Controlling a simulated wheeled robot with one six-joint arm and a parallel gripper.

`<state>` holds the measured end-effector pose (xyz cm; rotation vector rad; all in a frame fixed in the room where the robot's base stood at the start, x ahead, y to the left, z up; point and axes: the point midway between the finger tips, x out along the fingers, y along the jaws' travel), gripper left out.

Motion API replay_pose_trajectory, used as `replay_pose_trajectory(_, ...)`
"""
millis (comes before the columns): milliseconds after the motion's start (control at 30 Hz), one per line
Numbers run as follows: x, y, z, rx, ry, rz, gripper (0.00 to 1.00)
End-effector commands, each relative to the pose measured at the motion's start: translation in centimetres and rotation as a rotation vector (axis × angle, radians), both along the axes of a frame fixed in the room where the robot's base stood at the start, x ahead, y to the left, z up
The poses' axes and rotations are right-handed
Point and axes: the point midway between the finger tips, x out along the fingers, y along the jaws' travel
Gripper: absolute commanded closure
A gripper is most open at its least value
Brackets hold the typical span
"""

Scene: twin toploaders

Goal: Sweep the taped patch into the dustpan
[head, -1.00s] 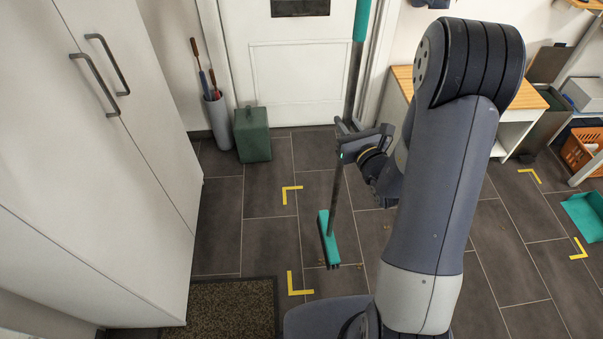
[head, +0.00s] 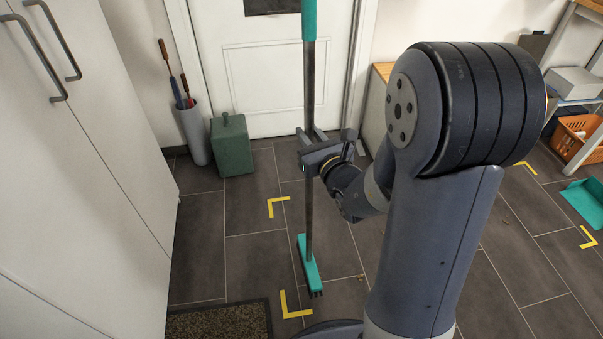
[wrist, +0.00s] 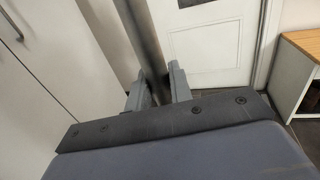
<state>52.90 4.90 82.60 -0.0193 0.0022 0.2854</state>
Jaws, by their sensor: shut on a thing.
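My gripper (head: 311,140) is shut on the broom's dark handle (head: 309,88), which stands nearly upright. The handle also shows between the fingers in the wrist view (wrist: 145,42). The broom's teal head (head: 309,266) is at the floor, between the left yellow corner marks (head: 278,207) and (head: 291,305). Right corner marks (head: 589,237) and (head: 525,167) show beyond my arm. A small brown bit (head: 361,276) lies right of the broom head. The teal dustpan (head: 584,203) lies on the floor at the right edge. My arm hides much of the taped patch.
A white cabinet (head: 75,190) fills the left side. A dark mat (head: 220,322) lies at the bottom. A green box (head: 232,147) and an umbrella stand (head: 194,134) are by the white door (head: 275,90). An orange basket (head: 573,138) sits at right.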

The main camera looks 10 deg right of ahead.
Motion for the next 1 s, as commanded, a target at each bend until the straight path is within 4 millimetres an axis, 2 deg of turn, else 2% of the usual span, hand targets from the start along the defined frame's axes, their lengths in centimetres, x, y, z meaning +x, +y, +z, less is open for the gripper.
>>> replay_pose_trajectory(33,-0.1,0.3,-1.3,0.002,-0.008,0.001,1.00)
replay_pose_trajectory(100,-0.4,0.6,-2.2,0.003,-0.006,0.002,1.00)
replay_pose_trajectory(400,-1.2,1.7,-4.9,0.013,-0.005,0.000,1.00)
replay_pose_trajectory(600,-1.6,2.1,-5.5,0.019,-0.004,-0.001,1.00)
replay_pose_trajectory(1000,-1.6,2.1,-5.5,0.020,-0.003,-0.001,1.00)
